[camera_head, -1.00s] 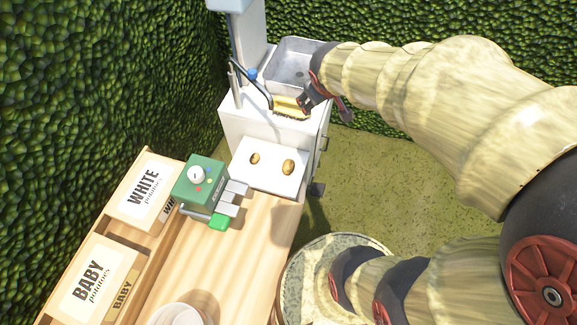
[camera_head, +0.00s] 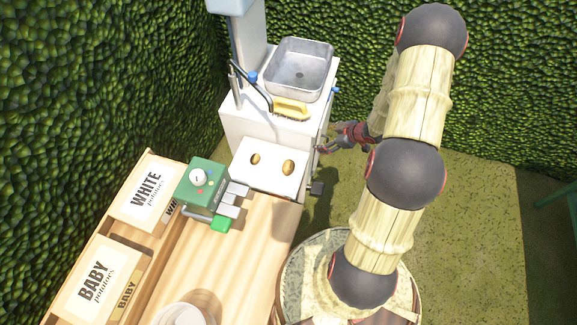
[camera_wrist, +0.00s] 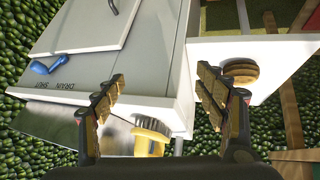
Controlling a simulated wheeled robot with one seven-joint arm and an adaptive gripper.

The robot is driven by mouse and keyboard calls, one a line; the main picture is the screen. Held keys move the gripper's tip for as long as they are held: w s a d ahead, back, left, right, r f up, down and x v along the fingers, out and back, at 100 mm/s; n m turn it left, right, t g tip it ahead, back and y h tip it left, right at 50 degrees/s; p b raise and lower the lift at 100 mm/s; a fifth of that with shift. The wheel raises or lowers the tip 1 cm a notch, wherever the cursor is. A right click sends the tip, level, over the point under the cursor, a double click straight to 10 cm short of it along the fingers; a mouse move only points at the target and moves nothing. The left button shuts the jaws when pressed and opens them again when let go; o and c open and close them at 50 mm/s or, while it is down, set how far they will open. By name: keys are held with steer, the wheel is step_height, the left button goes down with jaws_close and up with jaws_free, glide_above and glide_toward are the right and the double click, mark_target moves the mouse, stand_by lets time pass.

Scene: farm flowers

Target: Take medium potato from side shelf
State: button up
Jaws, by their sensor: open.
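Two brown potatoes lie on the white side shelf (camera_head: 262,181) in the head view. The left potato (camera_head: 255,159) looks smaller than the right potato (camera_head: 288,166). My gripper (camera_head: 326,143) is to the right of the shelf, beside the cabinet's side, apart from both potatoes. In the wrist view my gripper (camera_wrist: 160,77) is open, with nothing between its fingers. A brown potato (camera_wrist: 240,68) shows there by the right finger, on a white surface; I cannot tell which potato it is.
The white cabinet (camera_head: 262,125) with a metal sink (camera_head: 300,68) and yellow object (camera_head: 291,108) stands behind the shelf. A green device (camera_head: 203,183) sits on the wooden table (camera_head: 240,245). Potato boxes (camera_head: 148,190) stand at left.

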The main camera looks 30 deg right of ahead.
steer(key=s+a+f+n+t+y, duration=0.1)
steer(key=s+a+f+y, duration=0.15)
steer(key=a+f, duration=0.2)
steer(key=n+y, duration=0.1)
steer(key=y, duration=0.3)
glide_toward(293, 166)
steer(key=x, duration=0.3)
steer(key=shift+t, duration=0.3)
steer(key=b+x, duration=0.2)
steer(key=x, duration=0.4)
steer(key=shift+a+f, duration=0.2)
steer(key=shift+f, duration=0.15)
steer(key=shift+w+a+f, duration=0.15)
steer(key=shift+w+a, duration=0.15)
steer(key=shift+w, duration=0.15)
steer(key=shift+c, duration=1.4)
steer(key=c, duration=1)
